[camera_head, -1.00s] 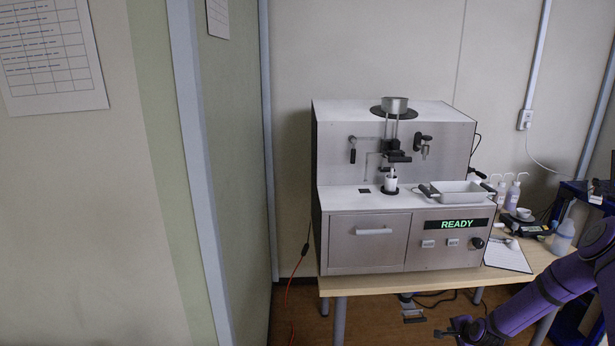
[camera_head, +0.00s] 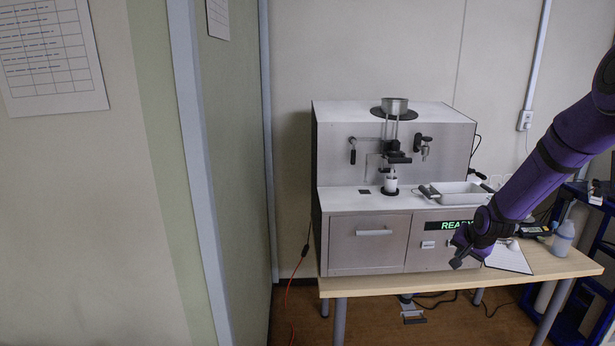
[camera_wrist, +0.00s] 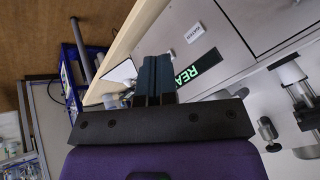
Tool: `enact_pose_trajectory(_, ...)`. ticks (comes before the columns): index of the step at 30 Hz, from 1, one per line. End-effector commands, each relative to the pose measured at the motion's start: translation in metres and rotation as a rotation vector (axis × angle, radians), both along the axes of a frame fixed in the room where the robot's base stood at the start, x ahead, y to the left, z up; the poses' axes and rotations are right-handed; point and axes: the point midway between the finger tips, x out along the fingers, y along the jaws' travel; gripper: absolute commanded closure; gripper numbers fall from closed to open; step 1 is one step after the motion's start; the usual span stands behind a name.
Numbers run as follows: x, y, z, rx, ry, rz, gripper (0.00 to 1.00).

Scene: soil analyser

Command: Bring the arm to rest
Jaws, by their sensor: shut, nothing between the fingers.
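My purple arm comes in from the right in the head view, with my gripper (camera_head: 461,255) in front of the analyser's lower right front. The gripper partly covers the lit READY display (camera_head: 447,225). In the wrist view my gripper (camera_wrist: 154,62) shows dark fingers side by side with nothing between them, so it is shut and empty. The soil analyser (camera_head: 345,255) stands on a wooden table. A white cup (camera_head: 391,184) stands under its central spout. I cannot tell whether the gripper touches the front panel.
A white tray (camera_head: 459,187) lies on the analyser's ledge. A clipboard with paper (camera_head: 509,258) and a bottle (camera_head: 563,238) are on the table (camera_head: 556,263) to the right. A blue rack (camera_head: 597,225) stands at the right edge. A green partition (camera_head: 232,170) is on the left.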

Motion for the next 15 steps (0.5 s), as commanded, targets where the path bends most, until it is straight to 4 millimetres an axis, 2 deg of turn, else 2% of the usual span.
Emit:
enact_pose_trajectory(1,-0.005,0.006,0.022,-0.027,0.001,0.022,1.00)
enact_pose_trajectory(3,-0.015,0.013,0.046,-0.058,0.011,0.052,1.00)
enact_pose_trajectory(8,-0.041,0.031,0.098,-0.125,0.033,0.112,1.00)
enact_pose_trajectory(15,-0.091,0.057,0.168,-0.209,0.060,0.194,1.00)
